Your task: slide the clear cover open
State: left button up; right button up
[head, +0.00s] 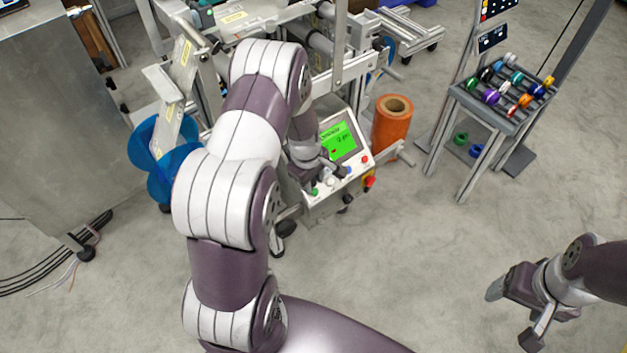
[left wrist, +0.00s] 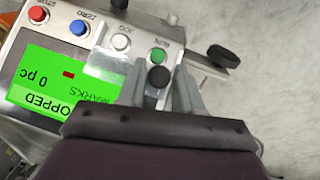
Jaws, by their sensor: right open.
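The clear cover (left wrist: 108,66) is a see-through plate over part of the control panel, beside the green screen, in the left wrist view. A round black knob (left wrist: 159,77) sits at its edge, below the green RUN button (left wrist: 158,55). My left gripper (left wrist: 161,72) has one finger on each side of the knob. A narrow gap seems to show, and I cannot tell whether either finger touches it. In the head view my left gripper (head: 328,172) is at the panel's lower part, partly hidden by its wrist. My right gripper (head: 512,314) is open and empty over the floor at the lower right.
The panel's green screen (head: 338,140) reads stopped, 0 pc. A red STOP (left wrist: 38,14), a blue ZERO (left wrist: 79,27) and a white JOG button (left wrist: 121,42) line its edge. An orange roll (head: 391,130) stands behind; a spool rack (head: 505,100) is at right. Floor between is clear.

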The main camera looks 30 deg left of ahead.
pick_arm(q)
jog(key=shift+o, duration=1)
jog(key=shift+r, duration=0.1)
notch_tip(320, 180, up, 12)
jog(key=s+p, duration=0.1)
jog(key=p, duration=0.2)
jog(key=shift+s+a+r, duration=0.2)
jog(key=shift+s+a, duration=0.05)
jog(key=shift+s, duration=0.1)
